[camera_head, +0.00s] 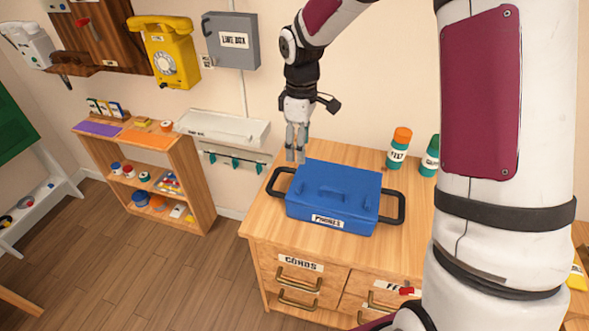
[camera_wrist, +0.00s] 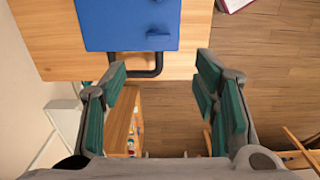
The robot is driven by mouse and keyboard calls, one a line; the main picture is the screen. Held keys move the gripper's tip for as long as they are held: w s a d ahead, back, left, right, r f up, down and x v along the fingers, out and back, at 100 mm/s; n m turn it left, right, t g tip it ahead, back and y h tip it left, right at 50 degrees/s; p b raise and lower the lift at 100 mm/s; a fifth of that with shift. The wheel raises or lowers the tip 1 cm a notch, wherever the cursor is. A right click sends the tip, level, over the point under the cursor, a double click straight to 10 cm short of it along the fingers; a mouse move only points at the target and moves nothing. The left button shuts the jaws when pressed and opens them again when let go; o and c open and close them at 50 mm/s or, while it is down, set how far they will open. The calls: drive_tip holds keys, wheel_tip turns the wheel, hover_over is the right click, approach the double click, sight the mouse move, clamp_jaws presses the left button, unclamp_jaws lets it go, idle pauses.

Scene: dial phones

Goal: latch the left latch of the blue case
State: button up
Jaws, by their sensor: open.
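The blue case (camera_head: 333,190) lies with its lid down on the wooden cabinet, its label facing front. In the wrist view the case (camera_wrist: 115,22) fills the top, with a small raised blue tab (camera_wrist: 158,33) near its front-left corner. This may be the left latch; whether it is fastened I cannot tell. My gripper (camera_head: 296,155) points down above the case's back-left corner, apart from it. In the wrist view my gripper (camera_wrist: 162,68) is open and empty, its green-padded fingers on either side of the left black handle (camera_wrist: 145,66) in the picture.
The wooden cabinet (camera_head: 260,218) has free top around the case. A black handle (camera_head: 392,207) sticks out at the case's right end. An orange-capped bottle (camera_head: 398,148) and a green-capped bottle (camera_head: 431,157) stand behind. A grey wall box (camera_head: 232,42) hangs left of my arm.

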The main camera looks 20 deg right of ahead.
sight(299, 186)
drive_tip(key=f+p, duration=0.1)
drive_tip(key=f, duration=1.3)
drive_tip(key=shift+w+f, duration=0.1)
drive_tip(key=shift+w, duration=0.1)
drive_tip(key=c, duration=1.2)
